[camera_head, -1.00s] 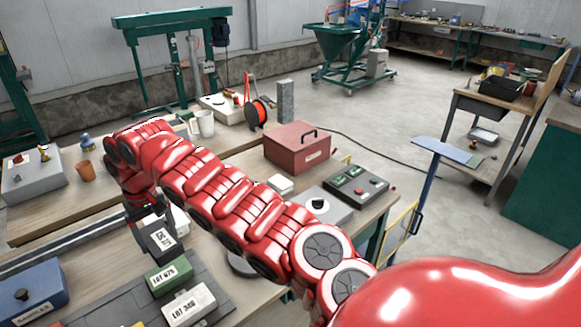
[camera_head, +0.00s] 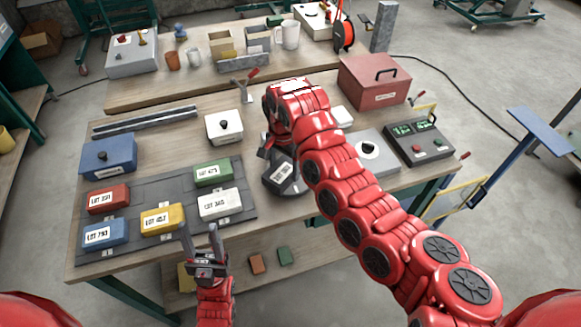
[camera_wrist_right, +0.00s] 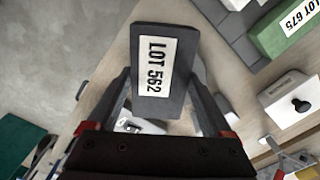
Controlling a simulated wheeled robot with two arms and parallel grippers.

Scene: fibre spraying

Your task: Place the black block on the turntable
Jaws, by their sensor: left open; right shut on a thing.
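The black block (camera_head: 283,174) has a white label reading LOT 562. In the head view it is right of the grey mat, near the table's front edge. My right gripper (camera_head: 277,153) is shut on it; the right wrist view shows the block (camera_wrist_right: 151,88) between the two fingers (camera_wrist_right: 158,100). Dark material shows around the block in the head view, but I cannot make out the turntable clearly there. Block and arm may cover it, and I cannot tell whether the block touches it. My left gripper (camera_head: 200,240) is open and empty at the table's front edge, before the yellow block (camera_head: 163,219).
The grey mat (camera_head: 150,195) holds red, blue, yellow, white and green labelled blocks. A white box with a black knob (camera_head: 224,127) stands behind it. A grey dial box (camera_head: 369,152), a control panel (camera_head: 418,143) and a red case (camera_head: 374,82) are to the right.

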